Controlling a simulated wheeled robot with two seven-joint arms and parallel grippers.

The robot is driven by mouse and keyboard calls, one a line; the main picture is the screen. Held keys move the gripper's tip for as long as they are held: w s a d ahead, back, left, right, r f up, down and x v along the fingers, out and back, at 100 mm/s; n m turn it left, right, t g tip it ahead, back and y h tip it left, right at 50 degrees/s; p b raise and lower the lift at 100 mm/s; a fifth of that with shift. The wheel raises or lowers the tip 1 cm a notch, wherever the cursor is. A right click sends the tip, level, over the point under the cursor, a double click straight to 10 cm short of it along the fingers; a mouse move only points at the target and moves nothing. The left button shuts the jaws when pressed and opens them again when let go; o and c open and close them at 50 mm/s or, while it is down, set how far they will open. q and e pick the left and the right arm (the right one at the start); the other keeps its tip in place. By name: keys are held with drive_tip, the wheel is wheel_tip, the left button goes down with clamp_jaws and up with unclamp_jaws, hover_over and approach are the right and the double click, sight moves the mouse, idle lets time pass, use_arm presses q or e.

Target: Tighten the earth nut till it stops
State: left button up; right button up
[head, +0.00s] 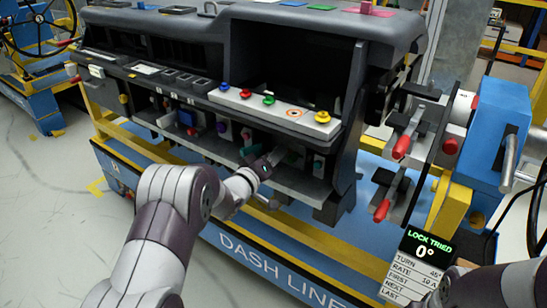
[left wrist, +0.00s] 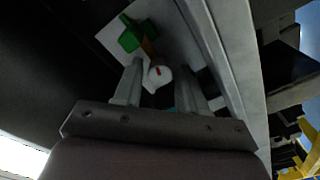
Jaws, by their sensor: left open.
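My left gripper (head: 270,162) reaches into the open lower bay of the dashboard module (head: 330,135). In the left wrist view its two fingers are apart, and a white round piece with a red mark (left wrist: 158,73) shows between or just beyond them. This may be the earth nut; I cannot tell whether the fingers touch it. A green block (left wrist: 130,36) on an orange-brown stem lies just beyond it. In the head view the gripper and the shadow of the bay hide the nut. My right gripper is out of view; only part of that arm shows at lower right.
A shelf lip (head: 285,188) runs below the bay. Coloured buttons (head: 245,94) line the panel above. Red-handled clamps (head: 401,147) and a blue unit (head: 490,130) stand at right.

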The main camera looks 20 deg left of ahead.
use_arm(q)
clamp_jaws()
